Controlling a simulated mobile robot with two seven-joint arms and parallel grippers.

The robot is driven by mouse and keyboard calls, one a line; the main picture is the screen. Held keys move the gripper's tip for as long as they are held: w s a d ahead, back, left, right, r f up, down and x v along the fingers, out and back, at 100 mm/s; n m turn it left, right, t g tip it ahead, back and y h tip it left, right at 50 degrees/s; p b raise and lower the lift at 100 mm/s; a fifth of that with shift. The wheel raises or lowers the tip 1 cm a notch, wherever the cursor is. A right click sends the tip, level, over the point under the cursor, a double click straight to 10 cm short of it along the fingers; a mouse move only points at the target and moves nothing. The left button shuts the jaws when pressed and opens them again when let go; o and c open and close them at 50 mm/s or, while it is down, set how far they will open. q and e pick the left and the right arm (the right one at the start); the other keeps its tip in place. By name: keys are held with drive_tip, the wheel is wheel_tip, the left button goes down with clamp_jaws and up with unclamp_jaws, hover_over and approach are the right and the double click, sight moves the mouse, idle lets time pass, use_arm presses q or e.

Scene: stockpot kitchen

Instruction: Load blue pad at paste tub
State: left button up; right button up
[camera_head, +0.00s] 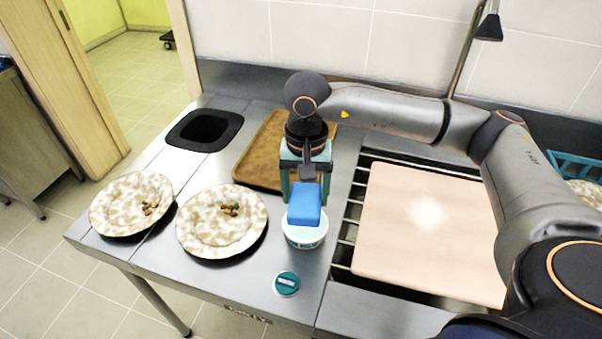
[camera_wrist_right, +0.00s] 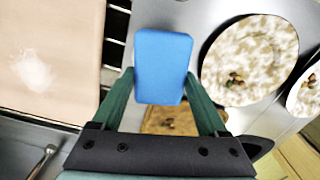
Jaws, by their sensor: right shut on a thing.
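My right gripper (camera_head: 304,188) points down and is shut on the blue pad (camera_head: 304,206). The pad is right over the white paste tub (camera_head: 305,236) and hides most of its mouth. I cannot tell whether the pad touches the paste. In the right wrist view, the blue pad (camera_wrist_right: 162,62) sits between the green fingers of the gripper (camera_wrist_right: 163,98), and the tub is hidden behind it. A round teal lid (camera_head: 287,284) lies on the counter in front of the tub. My left gripper is not in view.
A pinkish board (camera_head: 425,240) with a pale smear lies at the right. Two patterned plates (camera_head: 222,244) (camera_head: 131,228) with food scraps stand at the left. A brown tray (camera_head: 256,163) lies behind, beside a black-rimmed opening (camera_head: 226,133). The counter left of the lid is clear.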

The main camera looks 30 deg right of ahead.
sight(307, 205)
drive_tip(key=shift+w+d+r+m, duration=0.2)
drive_tip(key=shift+w+d+m, duration=0.3)
drive_tip(key=shift+m, duration=0.1)
drive_tip(key=shift+w+f, duration=0.1)
drive_tip(key=shift+w, duration=0.05)
drive_tip(key=shift+f+b, duration=0.55)
drive_tip(key=shift+f, duration=0.3)
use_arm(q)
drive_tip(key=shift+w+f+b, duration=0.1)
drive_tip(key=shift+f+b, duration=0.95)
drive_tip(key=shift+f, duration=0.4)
use_arm(e)
drive_tip(key=shift+f, duration=2.05)
use_arm(q)
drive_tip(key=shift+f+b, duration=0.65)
drive_tip(key=shift+b, duration=0.05)
use_arm(e)
drive_tip(key=shift+f, duration=0.6)
drive_tip(key=shift+r+p, duration=2.05)
drive_tip(key=shift+r, duration=1.6)
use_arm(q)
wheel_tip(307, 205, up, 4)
